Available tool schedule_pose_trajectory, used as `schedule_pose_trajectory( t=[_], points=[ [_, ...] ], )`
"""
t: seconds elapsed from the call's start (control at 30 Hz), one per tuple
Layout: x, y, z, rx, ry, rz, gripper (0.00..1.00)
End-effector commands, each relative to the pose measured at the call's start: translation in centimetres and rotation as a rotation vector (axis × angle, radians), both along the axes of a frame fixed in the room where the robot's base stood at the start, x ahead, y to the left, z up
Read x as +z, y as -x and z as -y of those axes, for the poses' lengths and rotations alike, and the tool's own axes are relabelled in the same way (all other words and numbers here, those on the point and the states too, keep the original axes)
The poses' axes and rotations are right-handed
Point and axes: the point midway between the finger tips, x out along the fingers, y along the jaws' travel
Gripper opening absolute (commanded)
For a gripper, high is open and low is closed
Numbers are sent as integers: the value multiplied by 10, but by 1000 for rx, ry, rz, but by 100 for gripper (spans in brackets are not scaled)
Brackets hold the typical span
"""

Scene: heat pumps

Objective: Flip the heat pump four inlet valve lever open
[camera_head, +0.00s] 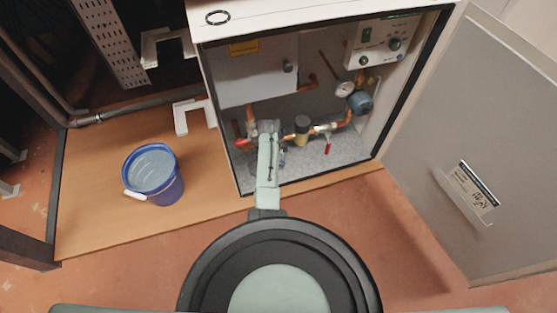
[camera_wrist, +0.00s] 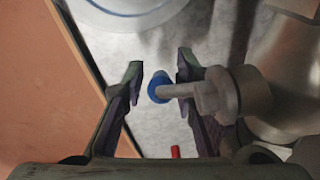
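The open heat pump cabinet (camera_head: 322,140) holds copper pipes and valves. My gripper (camera_head: 268,127) reaches into its lower left part. In the wrist view my gripper (camera_wrist: 161,68) is open, its two dark fingers apart. The stem joins a metal valve body (camera_wrist: 240,95) at right. No label shows which is the inlet lever.
The cabinet door (camera_head: 470,150) stands open at right. A pressure gauge (camera_head: 345,89), a blue pump (camera_head: 360,103) and a control panel (camera_head: 383,42) are inside. A blue bucket (camera_head: 153,175) stands on the wooden board at left. A red tip (camera_wrist: 176,152) shows low in the wrist view.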

Motion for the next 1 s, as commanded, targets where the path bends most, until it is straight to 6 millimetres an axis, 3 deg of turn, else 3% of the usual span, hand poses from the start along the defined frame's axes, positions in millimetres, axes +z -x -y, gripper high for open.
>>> schedule_pose_trajectory(
  t=[0.47,0.8,1.0],
  points=[
    [6,0,0,-1,0,3,36],
    [57,6,-8,3,-1,4,36],
    [73,8,-10,4,-2,2,36]
  ],
)
